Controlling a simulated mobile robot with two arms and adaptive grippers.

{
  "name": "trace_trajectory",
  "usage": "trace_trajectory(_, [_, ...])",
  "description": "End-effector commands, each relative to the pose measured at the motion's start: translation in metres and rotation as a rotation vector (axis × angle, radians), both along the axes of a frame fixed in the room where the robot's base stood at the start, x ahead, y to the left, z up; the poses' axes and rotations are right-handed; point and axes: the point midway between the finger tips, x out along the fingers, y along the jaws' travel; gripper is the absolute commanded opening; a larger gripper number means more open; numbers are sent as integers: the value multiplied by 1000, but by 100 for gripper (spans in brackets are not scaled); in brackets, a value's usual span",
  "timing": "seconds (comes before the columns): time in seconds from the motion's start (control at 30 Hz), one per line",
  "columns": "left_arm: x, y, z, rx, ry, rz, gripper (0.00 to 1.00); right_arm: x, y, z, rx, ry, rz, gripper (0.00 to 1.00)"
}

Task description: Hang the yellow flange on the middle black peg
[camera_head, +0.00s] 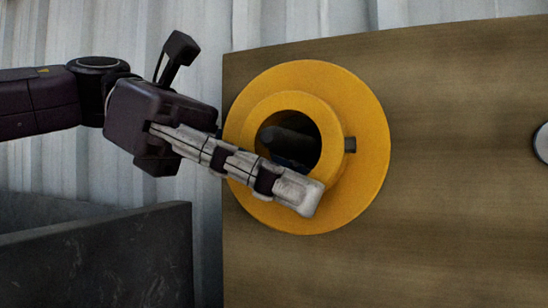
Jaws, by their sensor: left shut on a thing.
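The yellow flange (358,185) is in the middle of the view, its raised hub and round hole facing me, in front of a brown wooden board. My left gripper (298,192) reaches in from the left and is shut on the flange. One pale finger lies across the lower left of the hub; the other finger is mostly hidden. A dark rounded shape shows inside the hole. It may be the black peg, but I cannot tell whether the flange is around it. My right gripper is not in view.
The wooden board (455,225) fills the right side. A pale round piece with a dark rim (542,142) is cut off at the right edge. A dark grey panel (110,262) stands at lower left. A corrugated pale wall (120,25) is behind.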

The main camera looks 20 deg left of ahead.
Motion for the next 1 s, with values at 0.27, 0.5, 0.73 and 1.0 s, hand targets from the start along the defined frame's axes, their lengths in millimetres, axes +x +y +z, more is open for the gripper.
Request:
trace_trajectory(0.27, [3,0,-5,-9,-4,-1,0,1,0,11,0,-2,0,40])
trace_trajectory(0.5, [3,0,-8,-8,-4,0,0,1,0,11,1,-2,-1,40])
trace_trajectory(0.73, [3,0,-12,-8,-4,0,0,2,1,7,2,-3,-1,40])
trace_trajectory(1.0, [3,0,-14,0,0,0,39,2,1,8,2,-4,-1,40])
